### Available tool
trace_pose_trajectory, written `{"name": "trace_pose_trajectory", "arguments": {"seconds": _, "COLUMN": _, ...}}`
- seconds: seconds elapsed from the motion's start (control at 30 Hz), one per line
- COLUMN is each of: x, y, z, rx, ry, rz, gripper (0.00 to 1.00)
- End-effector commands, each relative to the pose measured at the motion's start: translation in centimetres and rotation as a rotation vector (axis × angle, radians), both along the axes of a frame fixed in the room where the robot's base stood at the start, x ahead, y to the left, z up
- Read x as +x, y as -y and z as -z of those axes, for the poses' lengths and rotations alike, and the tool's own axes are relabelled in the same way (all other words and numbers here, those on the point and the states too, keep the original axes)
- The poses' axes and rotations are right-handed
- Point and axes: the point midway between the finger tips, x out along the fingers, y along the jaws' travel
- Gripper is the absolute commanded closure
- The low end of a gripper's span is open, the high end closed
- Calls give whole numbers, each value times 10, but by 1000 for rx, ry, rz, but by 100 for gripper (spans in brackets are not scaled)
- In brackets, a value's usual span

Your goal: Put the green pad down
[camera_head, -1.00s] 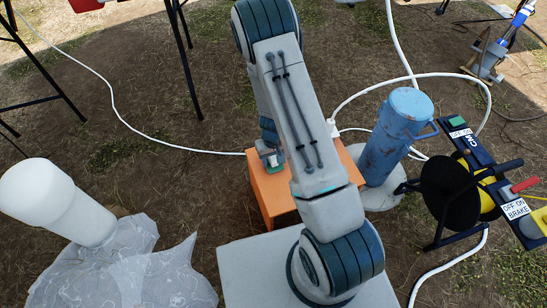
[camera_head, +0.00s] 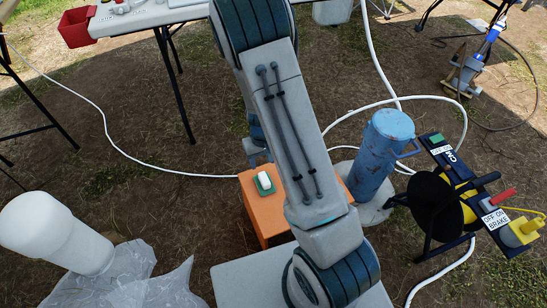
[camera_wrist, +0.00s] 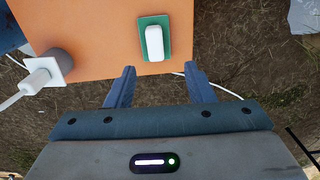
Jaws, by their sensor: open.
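The green pad (camera_wrist: 142,29) lies flat on the orange table (camera_wrist: 90,28), near its edge, with a white rounded block (camera_wrist: 154,43) resting on it. In the head view the pad (camera_head: 270,190) sits on the left part of the orange top (camera_head: 250,206). My gripper (camera_wrist: 160,76) is open and empty. Its fingertips are apart from the pad, on the near side of it in the wrist view. In the head view my gripper (camera_head: 257,152) is partly hidden behind my arm, beyond the table's far edge.
In the wrist view a white plug-like fitting (camera_wrist: 40,78) and a grey round piece (camera_wrist: 58,60) are on the table's left. A blue cylinder (camera_head: 378,160) stands right of the table, with a cable reel (camera_head: 445,205) farther right. A white hose (camera_head: 110,135) crosses the ground.

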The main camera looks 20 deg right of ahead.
Motion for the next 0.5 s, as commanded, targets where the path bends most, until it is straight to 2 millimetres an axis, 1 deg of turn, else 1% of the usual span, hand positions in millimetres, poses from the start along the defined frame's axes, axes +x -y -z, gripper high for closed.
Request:
{"name": "trace_pose_trajectory", "arguments": {"seconds": 0.03, "x": 0, "y": -3, "z": -17, "rx": 19, "ry": 11, "rz": 5, "gripper": 52}}
{"name": "trace_pose_trajectory", "arguments": {"seconds": 0.07, "x": -2, "y": -5, "z": -26, "rx": 30, "ry": 14, "rz": 7, "gripper": 52}}
{"name": "trace_pose_trajectory", "arguments": {"seconds": 0.13, "x": -8, "y": -11, "z": -52, "rx": 59, "ry": 21, "rz": 10, "gripper": 52}}
{"name": "trace_pose_trajectory", "arguments": {"seconds": 0.2, "x": -16, "y": -15, "z": -78, "rx": 82, "ry": 26, "rz": 14, "gripper": 52}}
{"name": "trace_pose_trajectory", "arguments": {"seconds": 0.27, "x": -24, "y": -18, "z": -99, "rx": 98, "ry": 30, "rz": 14, "gripper": 52}}
{"name": "trace_pose_trajectory", "arguments": {"seconds": 0.3, "x": -30, "y": -19, "z": -113, "rx": 106, "ry": 33, "rz": 17, "gripper": 52}}
{"name": "trace_pose_trajectory", "arguments": {"seconds": 0.37, "x": -40, "y": -21, "z": -132, "rx": 114, "ry": 38, "rz": 16, "gripper": 52}}
{"name": "trace_pose_trajectory", "arguments": {"seconds": 0.4, "x": -48, "y": -21, "z": -145, "rx": 118, "ry": 40, "rz": 17, "gripper": 52}}
{"name": "trace_pose_trajectory", "arguments": {"seconds": 0.5, "x": -68, "y": -20, "z": -174, "rx": 116, "ry": 48, "rz": 17, "gripper": 52}}
